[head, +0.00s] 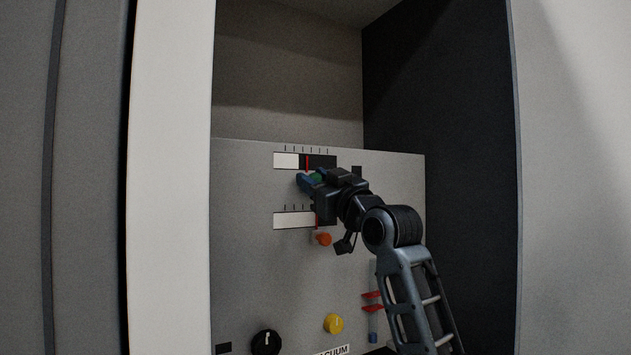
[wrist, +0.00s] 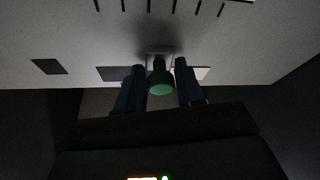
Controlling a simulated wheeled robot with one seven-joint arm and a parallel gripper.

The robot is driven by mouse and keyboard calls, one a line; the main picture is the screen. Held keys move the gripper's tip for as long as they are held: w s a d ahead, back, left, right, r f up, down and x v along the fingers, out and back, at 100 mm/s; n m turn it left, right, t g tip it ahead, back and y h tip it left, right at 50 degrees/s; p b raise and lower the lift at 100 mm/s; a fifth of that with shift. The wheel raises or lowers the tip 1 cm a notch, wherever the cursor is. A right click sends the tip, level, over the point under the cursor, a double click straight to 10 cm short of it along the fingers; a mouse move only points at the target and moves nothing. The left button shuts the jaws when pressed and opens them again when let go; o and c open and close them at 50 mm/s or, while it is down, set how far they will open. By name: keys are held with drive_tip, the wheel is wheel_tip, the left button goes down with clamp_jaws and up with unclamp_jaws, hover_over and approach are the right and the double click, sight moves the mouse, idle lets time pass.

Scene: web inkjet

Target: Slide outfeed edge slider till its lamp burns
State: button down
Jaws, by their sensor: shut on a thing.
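My gripper (head: 309,180) is at the upper slider on the grey panel. In the wrist view its two dark blue fingers (wrist: 158,88) are shut on a green knob (wrist: 160,82), which also shows at the fingers in the head view (head: 319,176). The upper slider's window (head: 286,160) is white at the left and dark at the right, with a red line between and tick marks above. A small dark rectangle (head: 357,171), perhaps an unlit lamp, is right of it. I can read no name at this slider.
A second slider window (head: 292,220) with an orange knob (head: 324,239) lies below, partly behind my arm. Lower down are a black knob (head: 266,342), a yellow knob (head: 334,323) and red pieces (head: 372,302). The recess's dark wall (head: 465,150) stands at the right.

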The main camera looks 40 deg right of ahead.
drive_tip(key=shift+w+a, duration=0.25)
drive_tip(key=shift+a, duration=0.7)
drive_tip(key=c, duration=0.9)
unclamp_jaws()
drive_tip(key=shift+d, duration=0.1)
drive_tip(key=shift+o, duration=0.2)
drive_tip(key=b+v, duration=0.1)
drive_tip(key=v, duration=0.7)
drive_tip(key=shift+b, duration=0.35)
